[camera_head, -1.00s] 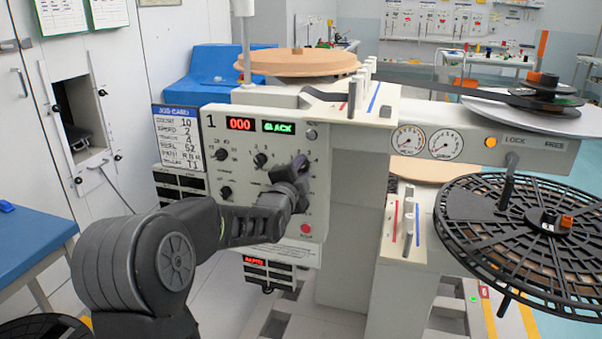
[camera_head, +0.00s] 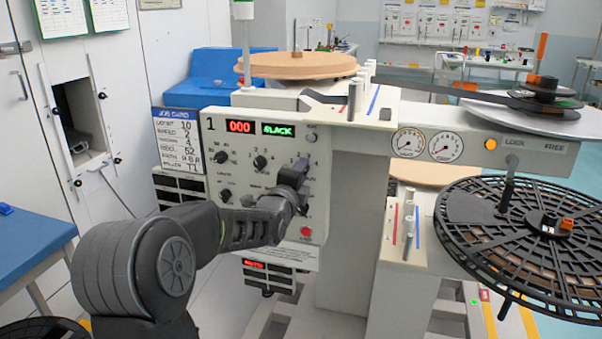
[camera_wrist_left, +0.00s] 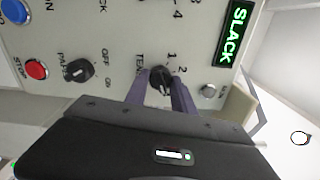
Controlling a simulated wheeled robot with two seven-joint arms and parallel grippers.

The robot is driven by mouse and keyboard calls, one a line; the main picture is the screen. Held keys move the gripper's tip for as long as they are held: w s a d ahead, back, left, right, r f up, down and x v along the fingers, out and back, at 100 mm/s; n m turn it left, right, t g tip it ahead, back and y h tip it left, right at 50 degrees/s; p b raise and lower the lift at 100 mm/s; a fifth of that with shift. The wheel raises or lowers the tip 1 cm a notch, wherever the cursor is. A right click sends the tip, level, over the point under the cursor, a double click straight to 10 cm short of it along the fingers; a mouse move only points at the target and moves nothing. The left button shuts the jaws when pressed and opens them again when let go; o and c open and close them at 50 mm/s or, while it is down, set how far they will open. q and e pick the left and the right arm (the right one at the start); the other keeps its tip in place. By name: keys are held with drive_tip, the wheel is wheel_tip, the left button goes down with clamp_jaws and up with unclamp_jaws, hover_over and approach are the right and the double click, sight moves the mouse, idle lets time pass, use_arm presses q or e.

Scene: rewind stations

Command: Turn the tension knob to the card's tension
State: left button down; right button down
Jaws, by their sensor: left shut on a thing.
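In the head view my left gripper (camera_head: 299,170) reaches the panel's right part and largely hides the knob. I cannot tell which digit the knob points at. The job card (camera_head: 177,137) is at the panel's left; its small tension line seems to read 4. My right gripper is out of view.
A red display (camera_head: 240,126) reads 000 and a green display (camera_head: 278,130) reads SLACK. A black slotted reel (camera_head: 470,215) stands at the right.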

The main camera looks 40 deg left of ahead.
use_arm(q)
drive_tip(key=c, duration=1.1)
unclamp_jaws()
drive_tip(key=shift+o, duration=0.2)
drive_tip(key=v, duration=0.8)
drive_tip(key=shift+w, duration=0.15)
